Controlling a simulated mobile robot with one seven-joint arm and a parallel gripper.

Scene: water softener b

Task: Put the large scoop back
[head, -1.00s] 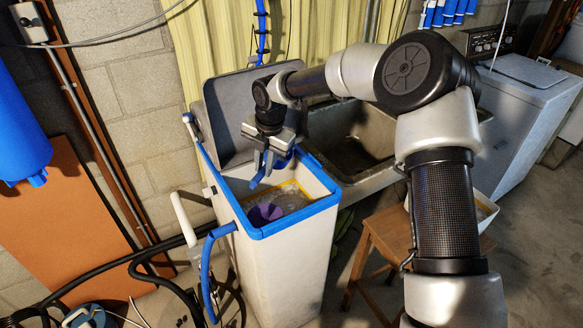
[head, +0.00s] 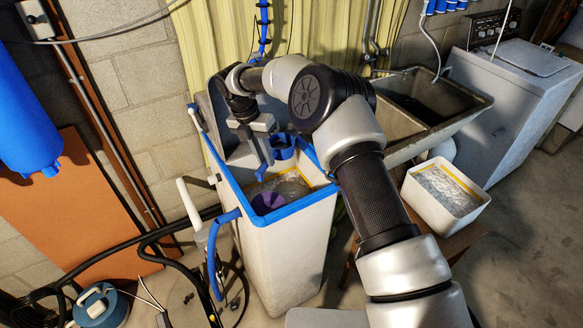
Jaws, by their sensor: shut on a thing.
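The tall white tank (head: 285,255) with a blue rim stands open at centre, its grey lid raised behind it. My gripper (head: 263,151) is above the tank's back part, pointing down. It is shut on a blue scoop (head: 284,150), whose round cup shows to the right of the fingers. The grip itself is partly hidden by the fingers. The scoop is over the opening, near the back rim; I cannot tell whether it touches the rim. Inside the tank are a purple round object (head: 268,202) and pale grey contents with a yellow edge line.
A white bin (head: 436,209) of pale granules stands on a wooden stool to the right. A sink (head: 425,105) and a white washing machine (head: 515,110) are behind it. Blue pipe (head: 212,262) and black hoses run at the tank's left. My arm crosses above the tank's right side.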

